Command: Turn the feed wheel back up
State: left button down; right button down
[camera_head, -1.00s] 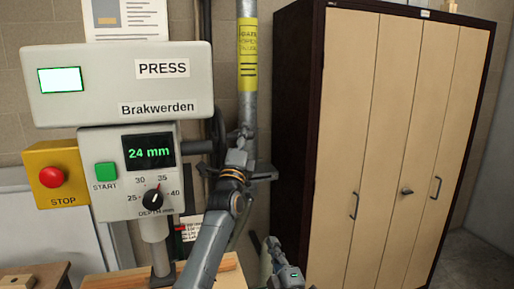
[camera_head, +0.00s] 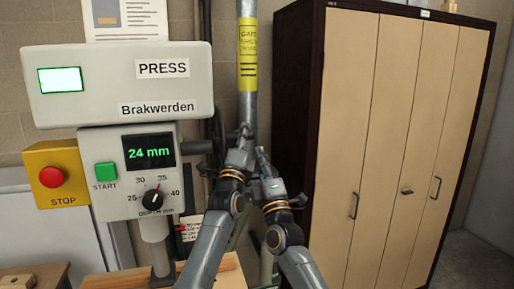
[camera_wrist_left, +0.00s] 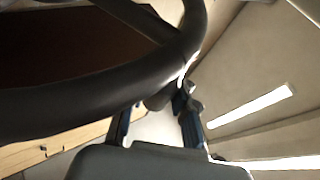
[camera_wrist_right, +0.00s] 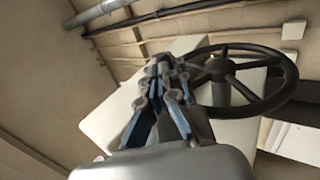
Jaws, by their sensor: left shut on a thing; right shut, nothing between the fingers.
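My left gripper is shut on a short dark stub at the rim (camera_wrist_left: 158,100), which looks like the wheel's handle. My right gripper (camera_head: 262,153) is shut and empty, close beside the left and slightly lower. Its fingertips (camera_wrist_right: 165,68) meet near the wheel's left side. The display (camera_head: 149,152) reads 24 mm.
The press housing (camera_head: 150,85) carries a green start button (camera_head: 106,171), a red stop button (camera_head: 51,177) and a depth dial (camera_head: 153,201). A grey pipe (camera_head: 247,100) rises behind my grippers. A tall cabinet (camera_head: 385,130) stands at right.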

pick_arm(q)
jog(key=shift+r, duration=0.15)
pick_arm(e)
jog(key=x, duration=0.3)
jog(key=shift+w+r, duration=0.15)
jog(key=shift+w, duration=0.05)
pick_arm(q)
jog(key=shift+d, duration=0.1)
